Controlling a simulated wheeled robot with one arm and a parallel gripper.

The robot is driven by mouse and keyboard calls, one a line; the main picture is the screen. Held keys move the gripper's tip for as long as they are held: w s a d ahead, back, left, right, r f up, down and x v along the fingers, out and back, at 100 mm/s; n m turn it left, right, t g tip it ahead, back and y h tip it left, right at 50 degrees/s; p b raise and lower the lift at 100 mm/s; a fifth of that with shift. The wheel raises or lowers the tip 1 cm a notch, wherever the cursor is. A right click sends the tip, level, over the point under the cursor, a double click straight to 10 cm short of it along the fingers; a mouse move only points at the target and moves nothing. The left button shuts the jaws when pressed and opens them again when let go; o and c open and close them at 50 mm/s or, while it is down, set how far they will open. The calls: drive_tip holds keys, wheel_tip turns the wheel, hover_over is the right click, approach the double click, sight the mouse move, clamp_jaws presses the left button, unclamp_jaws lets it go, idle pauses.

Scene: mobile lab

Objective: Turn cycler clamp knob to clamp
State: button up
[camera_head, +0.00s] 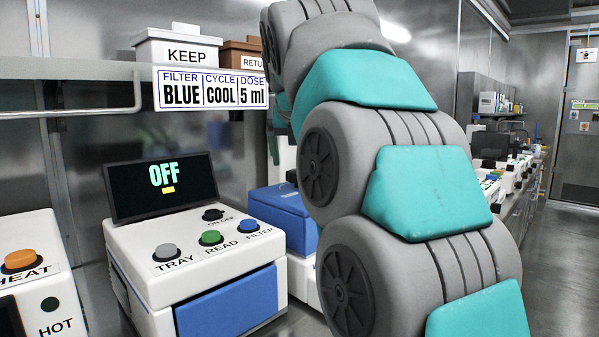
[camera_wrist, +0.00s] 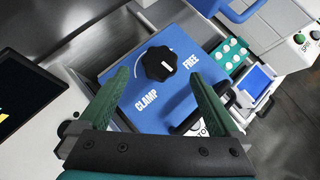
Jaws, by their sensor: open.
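The clamp knob (camera_wrist: 158,64) is black and scalloped, on the blue top of the cycler (camera_wrist: 195,40) in the wrist view. A small white mark shows on its right side, toward the word FREE. The word CLAMP is printed below it. My gripper (camera_wrist: 157,77) is open, its two green fingers apart with the knob seen between and just beyond their tips. Whether they are level with the knob I cannot tell. In the head view a blue-topped machine (camera_head: 283,212) is partly hidden behind my arm; neither knob nor gripper shows there.
A white reader (camera_head: 190,250) with a screen saying OFF stands left of the blue-topped machine. A shelf above holds a KEEP box (camera_head: 180,52) and a sign (camera_head: 210,90). A green tube rack (camera_wrist: 230,54) is right of the cycler in the wrist view.

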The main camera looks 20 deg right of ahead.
sight(297, 171)
drive_tip(key=x, duration=0.6)
drive_tip(key=shift+w+f, duration=0.1)
drive_tip(key=shift+f, duration=0.05)
drive_tip(key=shift+c, duration=0.3)
drive_tip(key=c, duration=1.3)
drive_tip(key=shift+m, duration=0.3)
drive_tip(key=m+g+h, duration=0.1)
drive_tip(key=m+h, duration=0.1)
drive_tip(key=shift+w+m, duration=0.15)
drive_tip(key=shift+m, duration=0.25)
drive_tip(key=shift+a+m+g+h, duration=0.1)
drive_tip(key=shift+m+g+h, duration=0.9)
drive_tip(key=shift+m, duration=0.5)
drive_tip(key=shift+m+g, duration=0.5)
drive_tip(key=shift+m, duration=0.1)
